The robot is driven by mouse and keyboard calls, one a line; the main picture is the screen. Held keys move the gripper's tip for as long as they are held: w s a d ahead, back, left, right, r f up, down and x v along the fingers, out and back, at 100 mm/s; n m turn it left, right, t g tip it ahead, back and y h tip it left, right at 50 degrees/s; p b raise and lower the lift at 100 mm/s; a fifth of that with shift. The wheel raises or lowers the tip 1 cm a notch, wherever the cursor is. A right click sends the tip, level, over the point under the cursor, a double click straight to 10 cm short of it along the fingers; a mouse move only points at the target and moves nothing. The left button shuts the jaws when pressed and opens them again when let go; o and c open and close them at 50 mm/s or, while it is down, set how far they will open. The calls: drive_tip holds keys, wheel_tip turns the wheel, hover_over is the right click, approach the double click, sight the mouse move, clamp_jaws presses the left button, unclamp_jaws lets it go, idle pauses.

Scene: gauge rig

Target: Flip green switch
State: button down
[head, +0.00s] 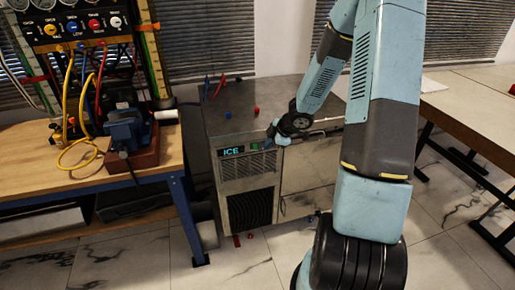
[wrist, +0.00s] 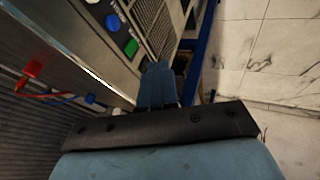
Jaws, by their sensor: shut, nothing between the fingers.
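The green switch (wrist: 131,48) is a small raised green block on the front panel of the ice machine, beside a round blue button (wrist: 112,22) in the wrist view. In the head view the green switch (head: 254,147) shows small, right of the lit ICE sign (head: 231,151). My gripper (wrist: 158,68) is shut and empty, its blue fingertips just right of and below the green switch in the wrist view. In the head view my gripper (head: 268,145) is close to the panel, right of the switch. Contact with the switch cannot be told.
The steel ice machine (head: 250,194) stands between a wooden bench (head: 30,166) with a vise (head: 126,128) on the left and a pale table (head: 470,108) on the right. Small red and blue items lie on its top.

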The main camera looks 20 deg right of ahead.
sight(255, 146)
drive_tip(key=w+f, duration=0.1)
drive_tip(key=f, duration=0.1)
drive_tip(key=w+a+f, duration=0.1)
drive_tip(key=w, duration=0.1)
drive_tip(key=w+a+f, duration=0.1)
drive_tip(key=w+f, duration=0.1)
drive_tip(key=shift+w+f, duration=0.25)
drive_tip(key=shift+f, duration=0.05)
drive_tip(key=shift+w, duration=0.5)
